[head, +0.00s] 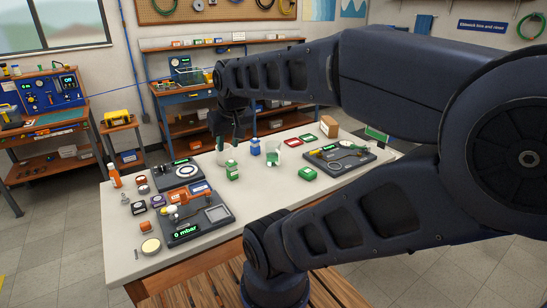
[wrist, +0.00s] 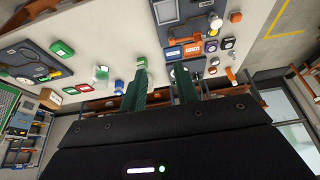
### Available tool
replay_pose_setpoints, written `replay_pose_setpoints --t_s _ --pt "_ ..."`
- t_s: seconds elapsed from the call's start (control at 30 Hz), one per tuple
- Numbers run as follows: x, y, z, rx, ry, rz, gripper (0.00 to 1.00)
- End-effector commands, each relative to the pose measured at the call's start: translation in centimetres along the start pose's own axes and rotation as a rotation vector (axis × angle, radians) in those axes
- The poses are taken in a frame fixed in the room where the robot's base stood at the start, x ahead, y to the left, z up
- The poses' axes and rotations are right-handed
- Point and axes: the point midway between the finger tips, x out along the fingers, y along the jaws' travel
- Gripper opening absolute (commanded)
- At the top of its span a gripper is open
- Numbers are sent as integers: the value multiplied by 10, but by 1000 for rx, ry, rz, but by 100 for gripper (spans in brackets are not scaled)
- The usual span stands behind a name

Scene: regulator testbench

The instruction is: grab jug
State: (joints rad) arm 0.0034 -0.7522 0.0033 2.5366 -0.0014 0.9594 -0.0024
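My gripper (head: 228,137) points down over the back edge of the white table. Its two green fingers (wrist: 161,80) stand apart in the wrist view, with no object clearly visible between them. A whitish, cup-like container (head: 226,156) is just below the fingers in the head view; its upper part is partly hidden, and I cannot tell whether it is the jug. A clear, jug-like vessel (head: 272,153) stands to its right, beside a blue-labelled bottle (head: 255,146). The clear vessel also shows left of the fingers in the wrist view (wrist: 101,72).
A green-and-white box (head: 232,171) stands near the whitish container. Test devices sit at the left (head: 190,212) and right (head: 340,157) of the table (head: 125,262). An orange bottle (head: 114,175) stands at the left edge. The table's front middle looks clear, partly hidden by my arm.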

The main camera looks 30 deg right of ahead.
Motion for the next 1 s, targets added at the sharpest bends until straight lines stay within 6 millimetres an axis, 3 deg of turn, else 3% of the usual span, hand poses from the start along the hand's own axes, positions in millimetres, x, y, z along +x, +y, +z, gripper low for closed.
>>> replay_pose_setpoints --t_s 0.17,1.0 --pt "14 11 -3 -32 -66 42 31" --pt "131 130 -31 -462 -695 472 31"
